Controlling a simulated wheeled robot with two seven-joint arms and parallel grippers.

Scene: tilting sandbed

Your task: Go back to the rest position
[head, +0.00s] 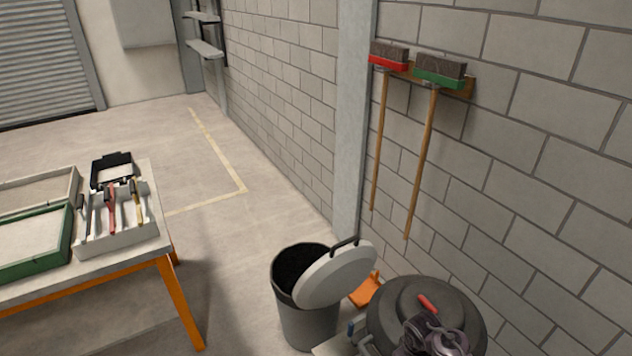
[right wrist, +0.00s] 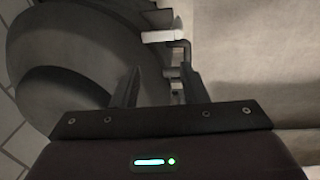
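My right gripper (right wrist: 160,85) shows in the right wrist view with its two dark fingers apart. I see nothing held between them. A large dark rounded body (right wrist: 70,60) fills the left of that view, beyond the fingers. Whether the left finger touches it cannot be told. In the head view, a grey jointed part at the bottom right, in front of the dark round drum (head: 388,318), looks like my right arm; its fingers cannot be made out there. My left gripper is not in view.
A grey bin (head: 308,328) with a tilted lid (head: 337,275) stands left of the drum. A table with orange legs (head: 180,303) at left bears a green-edged tray (head: 70,240) and a tool tray (head: 118,241). Two brooms (head: 421,160) hang on the block wall. Floor behind is clear.

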